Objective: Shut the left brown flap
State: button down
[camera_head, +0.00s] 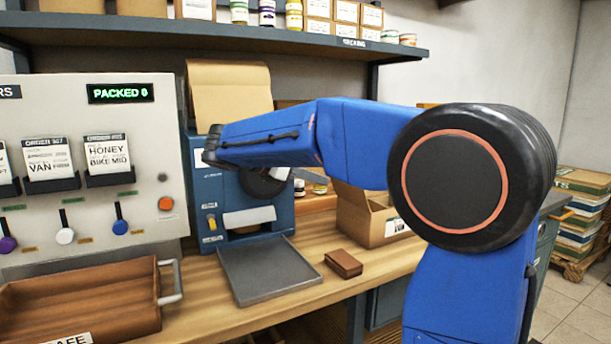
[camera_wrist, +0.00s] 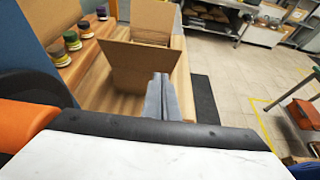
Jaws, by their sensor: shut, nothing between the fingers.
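An open brown cardboard box (camera_head: 385,232) with a white label stands on the wooden bench, partly hidden behind my blue arm. Its left brown flap (camera_head: 351,199) stands up at the left side of the opening. In the wrist view the box (camera_wrist: 135,80) shows ahead, with a raised flap (camera_wrist: 140,56) on the near side and another raised flap (camera_wrist: 150,20) at the far side. My gripper (camera_wrist: 161,98) is shut and empty; its grey fingers overlap the right part of the box in the picture. I cannot tell whether they touch it.
Several jars (camera_wrist: 72,41) stand left of the box in the wrist view. A blue machine (camera_head: 225,200) with a grey tray (camera_head: 268,270) and a small brown block (camera_head: 343,263) are left of the box. A shelf (camera_head: 230,35) hangs above. Open floor lies right of the bench.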

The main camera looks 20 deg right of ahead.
jog(key=d, duration=0.7)
jog(key=shift+w+d, duration=0.1)
jog(key=d+r+y, duration=0.2)
jog(key=d+y, duration=0.9)
jog(key=d, duration=0.2)
jog(key=d+f+y, duration=0.1)
jog(key=d+f, duration=0.8)
jog(key=f, duration=0.1)
jog(key=shift+w, duration=0.35)
dwell(0.7)
jog(key=shift+r, duration=0.15)
dwell(0.4)
